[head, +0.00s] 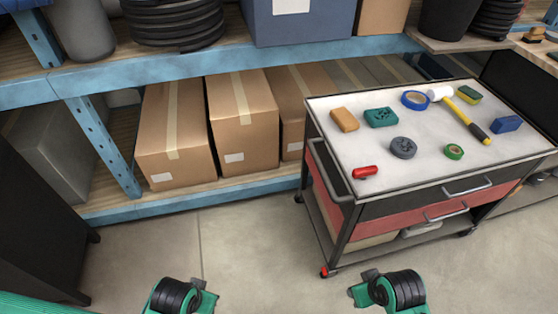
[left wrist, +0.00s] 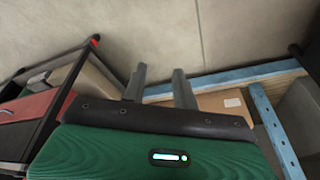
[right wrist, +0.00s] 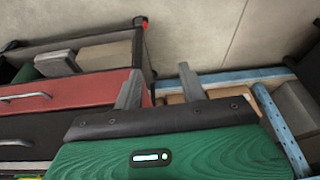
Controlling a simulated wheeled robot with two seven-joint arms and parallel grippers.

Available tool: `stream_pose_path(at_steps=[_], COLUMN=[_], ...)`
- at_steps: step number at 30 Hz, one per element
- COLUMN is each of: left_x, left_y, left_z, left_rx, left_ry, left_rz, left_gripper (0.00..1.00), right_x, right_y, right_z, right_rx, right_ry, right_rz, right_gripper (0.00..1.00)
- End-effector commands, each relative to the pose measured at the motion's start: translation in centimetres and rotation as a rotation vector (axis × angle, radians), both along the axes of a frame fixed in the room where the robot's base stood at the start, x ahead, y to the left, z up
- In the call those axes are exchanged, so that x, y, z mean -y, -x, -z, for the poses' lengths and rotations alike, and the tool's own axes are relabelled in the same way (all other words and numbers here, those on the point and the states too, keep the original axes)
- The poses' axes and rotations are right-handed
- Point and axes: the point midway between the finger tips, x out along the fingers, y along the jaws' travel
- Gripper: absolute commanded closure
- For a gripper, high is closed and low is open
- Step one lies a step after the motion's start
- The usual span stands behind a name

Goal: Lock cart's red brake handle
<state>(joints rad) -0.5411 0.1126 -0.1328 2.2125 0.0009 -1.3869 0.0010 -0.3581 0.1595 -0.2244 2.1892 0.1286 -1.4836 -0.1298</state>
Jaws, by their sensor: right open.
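The cart (head: 345,215) stands at the right with dark and red drawers and a white top. A short red piece (head: 365,172) lies at the near left corner of its top. Another red piece (head: 328,271) is low at the near left caster; it also shows in the left wrist view (left wrist: 95,40) and the right wrist view (right wrist: 145,23). I cannot tell which is the brake handle or whether it is locked. My left gripper (left wrist: 160,70) and my right gripper (right wrist: 160,70) are open, empty and apart from the cart.
A blue shelf (head: 190,207) with cardboard boxes (head: 240,120) stands behind the cart's left side. A dark cabinet (head: 35,200) is at the left. Tape rolls, a mallet (head: 462,112) and sponges lie on the cart top. The floor (head: 240,250) before me is clear.

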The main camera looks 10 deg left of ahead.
Motion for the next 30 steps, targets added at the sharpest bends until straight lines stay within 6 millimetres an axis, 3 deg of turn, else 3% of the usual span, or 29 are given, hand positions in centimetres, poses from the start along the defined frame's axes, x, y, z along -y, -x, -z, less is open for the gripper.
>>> stream_pose_path(at_steps=[8, 15, 22, 30], left_x=[0.2, 0.4, 0.7, 0.9], left_y=[0.2, 0.1, 0.2, 0.6], left_z=[0.7, 3.9, 7.6, 11.8], left_rx=[-0.007, -0.023, -0.040, -0.061], left_ry=[0.003, 0.006, 0.009, 0.011], left_rz=[-0.001, 0.000, 0.001, 0.004], left_gripper=[0.71, 0.71, 0.71, 0.71], right_x=[-4.6, -7.2, -7.9, -6.5], right_y=[-5.5, -10.6, -15.7, -21.4], right_z=[-4.2, -6.6, -9.0, -12.7], right_rx=[0.046, 0.058, 0.044, 0.001], right_ry=[-0.007, 0.039, 0.115, 0.209], right_rz=[-0.361, -0.688, -0.955, -1.191], right_gripper=[0.58, 0.58, 0.58, 0.58])
